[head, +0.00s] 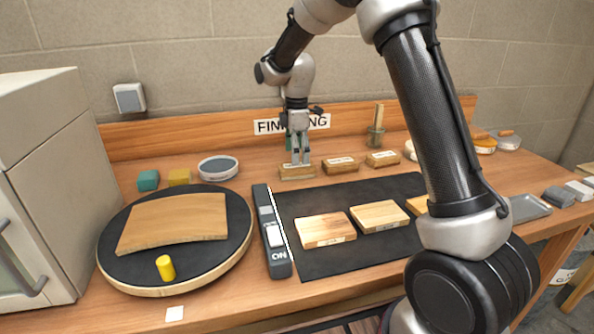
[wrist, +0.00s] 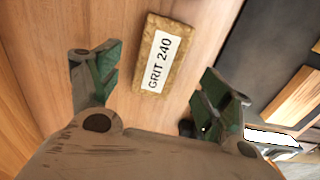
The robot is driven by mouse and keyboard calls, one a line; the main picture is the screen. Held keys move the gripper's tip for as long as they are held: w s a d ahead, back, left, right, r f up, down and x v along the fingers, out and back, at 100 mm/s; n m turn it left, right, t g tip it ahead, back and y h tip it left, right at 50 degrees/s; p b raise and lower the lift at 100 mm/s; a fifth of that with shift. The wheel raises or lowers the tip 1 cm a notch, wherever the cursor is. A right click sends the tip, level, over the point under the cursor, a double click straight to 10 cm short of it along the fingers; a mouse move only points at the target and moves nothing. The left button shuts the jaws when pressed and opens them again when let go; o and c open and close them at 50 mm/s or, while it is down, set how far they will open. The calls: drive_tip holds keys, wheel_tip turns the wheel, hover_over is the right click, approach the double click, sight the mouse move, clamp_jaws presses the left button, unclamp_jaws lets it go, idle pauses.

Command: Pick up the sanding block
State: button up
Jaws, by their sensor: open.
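A tan sanding block (head: 297,173) lies on the wooden bench below my gripper (head: 300,160). In the wrist view this block (wrist: 160,55) carries a white label reading GRIT 240. My gripper points down with its green-padded fingers spread open and empty. In the wrist view the block appears between the two fingers and a little beyond their tips. In the head view the fingertips overlap the block's top, so I cannot tell how small the gap is. Two similar labelled blocks (head: 340,165) and (head: 382,158) lie to its right in a row.
A black mat (head: 320,263) with several wooden pieces lies in front. A grey power strip (head: 272,235) lies along its left edge. A round turntable (head: 235,245) holds a curved board (head: 175,222).

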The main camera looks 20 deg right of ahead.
wheel_tip(320, 180, down, 5)
drive_tip(key=shift+w, duration=0.1)
drive_tip(key=c, duration=1.1)
wheel_tip(320, 180, up, 10)
drive_tip(key=shift+r, duration=0.1)
